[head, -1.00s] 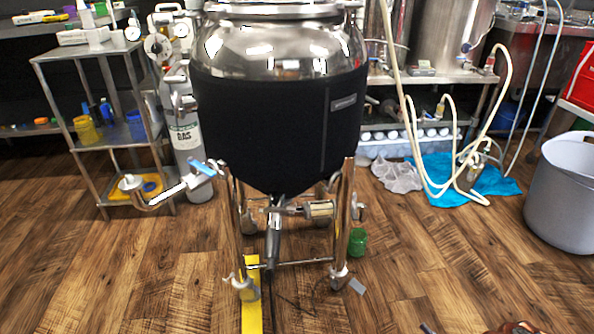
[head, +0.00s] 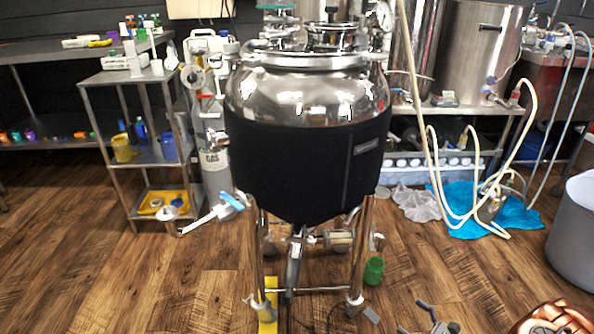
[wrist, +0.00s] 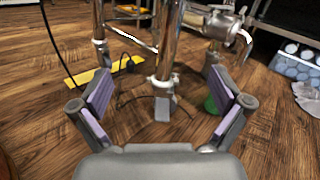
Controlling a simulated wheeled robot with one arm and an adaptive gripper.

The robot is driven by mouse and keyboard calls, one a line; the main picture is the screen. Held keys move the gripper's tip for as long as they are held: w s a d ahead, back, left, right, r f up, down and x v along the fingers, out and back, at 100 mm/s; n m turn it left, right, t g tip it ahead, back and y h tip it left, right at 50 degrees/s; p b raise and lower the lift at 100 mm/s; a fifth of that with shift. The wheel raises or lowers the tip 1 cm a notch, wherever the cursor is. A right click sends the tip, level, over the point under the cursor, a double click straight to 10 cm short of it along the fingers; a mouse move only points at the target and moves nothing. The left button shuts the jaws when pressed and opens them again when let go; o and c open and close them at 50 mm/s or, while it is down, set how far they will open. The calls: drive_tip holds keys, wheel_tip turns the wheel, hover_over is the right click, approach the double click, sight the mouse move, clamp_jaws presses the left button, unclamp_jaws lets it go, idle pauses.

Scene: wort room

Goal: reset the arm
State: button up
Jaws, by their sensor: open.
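My gripper (wrist: 163,92) is open and empty in the wrist view, its two purple-padded fingers spread wide. Between and beyond the fingers are a steel tank leg (wrist: 164,75) and the wood floor. Nothing is seen touching the pads. In the head view, dark grey finger parts of my gripper (head: 428,318) show at the bottom edge, low and to the right of the tank's legs. Most of my arm is out of view.
The steel tank with a black jacket (head: 310,165) stands ahead on legs. A green cup (head: 374,270) sits on the floor by its right leg. A grey bin (head: 577,238) is at right, a shelf rack (head: 128,78) at left. Open floor (head: 120,290) lies front left.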

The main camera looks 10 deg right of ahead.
drive_tip(key=a+r+n+g+y+p, duration=0.1)
drive_tip(key=a+r+n+g+p, duration=0.4)
drive_tip(key=r, duration=0.6)
drive_tip(key=s+a+r+n+g+y+p, duration=0.1)
drive_tip(key=a+r+n+g+p, duration=0.2)
drive_tip(key=a+r, duration=0.6)
drive_tip(key=a+r+n+g+y+p, duration=0.2)
drive_tip(key=a+r+n+g+p, duration=0.25)
drive_tip(key=r, duration=0.85)
drive_tip(key=s+a+r+n+g+h+p, duration=0.3)
drive_tip(key=s+a+r+p, duration=0.15)
drive_tip(key=r, duration=0.35)
drive_tip(key=s+a+r+n+g+h+p, duration=0.2)
drive_tip(key=s+a+r+n+g+p, duration=0.15)
drive_tip(key=s+r, duration=0.4)
drive_tip(key=s+d+r+n+t+h+p, duration=0.1)
drive_tip(key=s+d+r+n+h+p, duration=0.1)
drive_tip(key=s+r+p, duration=0.3)
drive_tip(key=s+d+r+n+t+h+p, duration=0.1)
drive_tip(key=s+r+h+p, duration=0.3)
drive_tip(key=r, duration=0.6)
drive_tip(key=s+d+r+n+t+h+p, duration=0.1)
drive_tip(key=s+r+n+h+p, duration=0.3)
drive_tip(key=r+p, duration=0.4)
drive_tip(key=shift+s+d+r+h, duration=0.25)
drive_tip(key=shift+s+d+h, duration=0.25)
drive_tip(key=shift+s+d, duration=0.3)
